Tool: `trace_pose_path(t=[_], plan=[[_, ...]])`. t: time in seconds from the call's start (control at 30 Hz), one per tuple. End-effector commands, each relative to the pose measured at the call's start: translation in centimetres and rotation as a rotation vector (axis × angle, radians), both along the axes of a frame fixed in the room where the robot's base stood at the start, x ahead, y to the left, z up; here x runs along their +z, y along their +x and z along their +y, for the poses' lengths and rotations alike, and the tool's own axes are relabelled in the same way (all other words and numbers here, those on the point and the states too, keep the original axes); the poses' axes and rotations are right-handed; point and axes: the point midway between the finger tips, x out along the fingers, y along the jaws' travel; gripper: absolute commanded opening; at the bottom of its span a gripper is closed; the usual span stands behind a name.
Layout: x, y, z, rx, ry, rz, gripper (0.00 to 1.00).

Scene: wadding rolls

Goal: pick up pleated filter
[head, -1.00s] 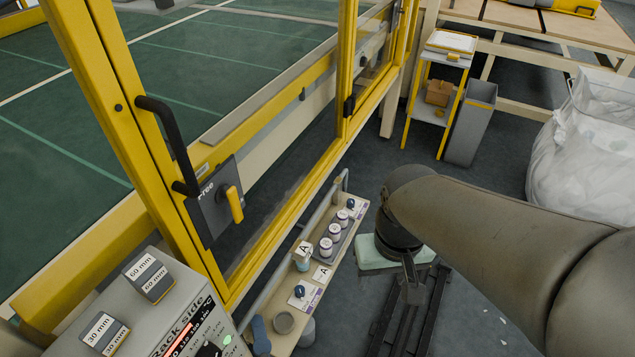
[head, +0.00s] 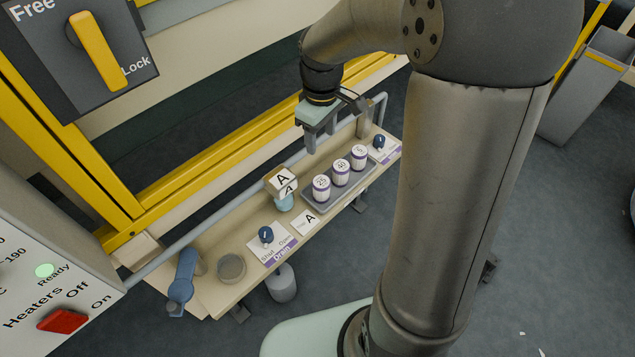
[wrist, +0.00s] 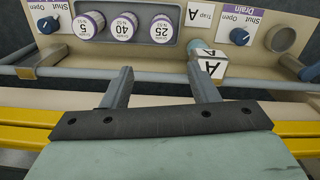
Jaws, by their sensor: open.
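Three white canisters with purple bands stand upright in a row on a grey tray (head: 308,200). In the wrist view they read 25 (wrist: 161,28), 40 (wrist: 124,26) and 5 (wrist: 89,25). I cannot tell which of these is the pleated filter. My gripper (head: 320,140) is open and empty, above and behind the canister row, apart from it. In the wrist view its fingers (wrist: 160,68) are spread, the right one near the A block.
The narrow beige shelf (head: 215,292) also holds a grey cup (head: 231,268), a blue drain knob (head: 266,235), another blue knob (head: 379,142) and a blue handle (head: 183,277). A grey rail (head: 215,217) runs along its back, with a yellow frame (head: 190,195) behind.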

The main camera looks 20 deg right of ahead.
Motion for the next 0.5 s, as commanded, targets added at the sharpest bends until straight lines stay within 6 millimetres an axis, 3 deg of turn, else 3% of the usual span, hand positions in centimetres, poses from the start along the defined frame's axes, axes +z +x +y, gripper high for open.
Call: trace_pose_path(t=[0.5], plan=[[-10.3,-0.1,0.0,0.003,0.000,0.003,0.54]])
